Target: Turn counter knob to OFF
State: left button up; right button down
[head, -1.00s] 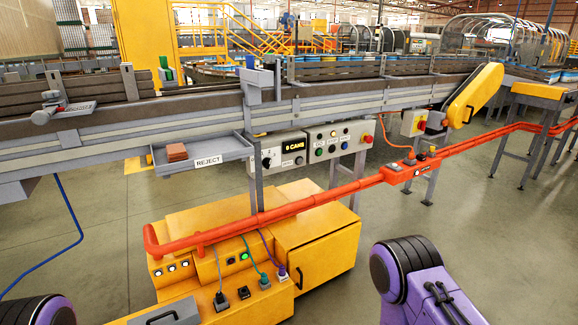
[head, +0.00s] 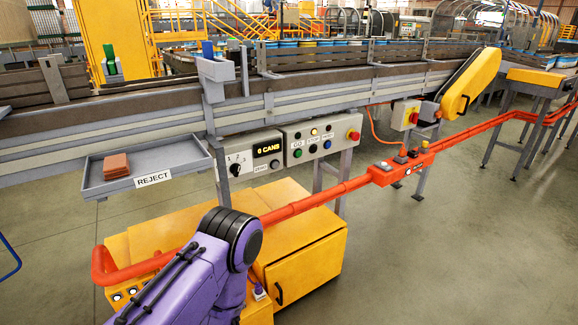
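The counter box (head: 252,155) is a light grey panel under the conveyor, right of the reject tray. Its small black knob (head: 236,170) is at the lower left, with small marks around it. I cannot read for sure which mark the knob points to. A lit display (head: 267,149) above and right of the knob shows a digit and "CANS". A purple arm link of mine rises from the lower left, below the knob, and does not cover it. Neither gripper is in view.
A second panel (head: 320,137) with coloured buttons adjoins on the right. The reject tray (head: 150,180) holds reddish-brown blocks (head: 117,166). An orange rail (head: 330,192) and a yellow cabinet (head: 305,250) stand in front, below the panels. The floor at right is open.

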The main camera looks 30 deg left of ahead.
aim_at(235, 169)
jog(key=z, duration=0.2)
jog(key=i, duration=0.9)
jog(key=u, duration=0.85)
jog(key=i, duration=0.7)
jog(key=u, duration=0.75)
